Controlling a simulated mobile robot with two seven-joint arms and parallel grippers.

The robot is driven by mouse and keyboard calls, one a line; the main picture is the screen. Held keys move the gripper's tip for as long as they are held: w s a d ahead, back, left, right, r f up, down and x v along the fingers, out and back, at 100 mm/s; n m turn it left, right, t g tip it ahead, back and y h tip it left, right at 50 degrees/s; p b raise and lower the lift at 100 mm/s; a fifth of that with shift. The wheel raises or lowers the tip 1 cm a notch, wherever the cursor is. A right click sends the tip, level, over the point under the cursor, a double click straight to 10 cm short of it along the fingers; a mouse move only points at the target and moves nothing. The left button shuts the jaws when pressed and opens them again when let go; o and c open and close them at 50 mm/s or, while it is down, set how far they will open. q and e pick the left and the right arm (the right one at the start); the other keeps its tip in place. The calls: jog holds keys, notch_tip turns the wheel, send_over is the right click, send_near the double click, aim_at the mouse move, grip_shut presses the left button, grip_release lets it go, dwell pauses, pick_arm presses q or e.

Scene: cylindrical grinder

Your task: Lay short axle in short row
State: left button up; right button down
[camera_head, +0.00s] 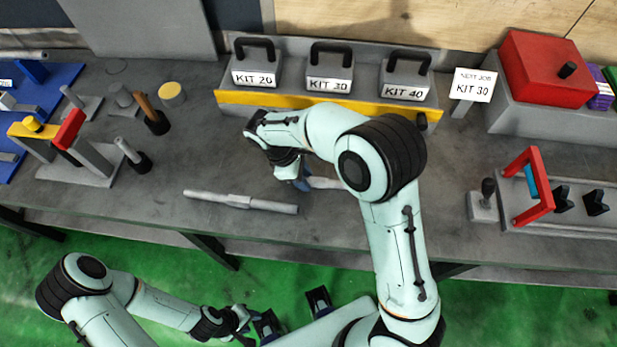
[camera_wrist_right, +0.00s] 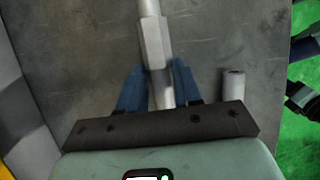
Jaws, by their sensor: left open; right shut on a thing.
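My right gripper (camera_head: 300,180) is low over the middle of the grey table. In the right wrist view its two blue fingers (camera_wrist_right: 160,88) are shut on a pale grey stepped axle (camera_wrist_right: 153,42). Most of this axle is hidden by my arm in the head view, where a piece of the axle (camera_head: 326,183) shows. I cannot tell whether it touches the table. Another stepped axle (camera_head: 240,201) lies on the table left of my right gripper. My left gripper (camera_head: 293,312) is open and empty, over the green floor in front of the table. I cannot make out a marked short row.
Three handled kit blocks (camera_head: 328,72) stand behind a yellow-edged strip. A sign (camera_head: 473,85) reads NEXT JOB KIT 30. A red box (camera_head: 547,70) is at the back right. A fixture with black V-blocks (camera_head: 562,199) stands right; a gauge stand (camera_head: 75,150) and upright pins stand left.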

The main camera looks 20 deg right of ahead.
pick_arm(q)
jog(key=r+p, duration=0.1)
jog(key=w+r+p, duration=0.1)
jog(key=r, duration=0.1)
jog(key=shift+w+r+p, duration=0.2)
jog(key=shift+w+p, duration=0.2)
pick_arm(e)
notch_tip(320, 180, up, 20)
jog(key=shift+f, duration=0.15)
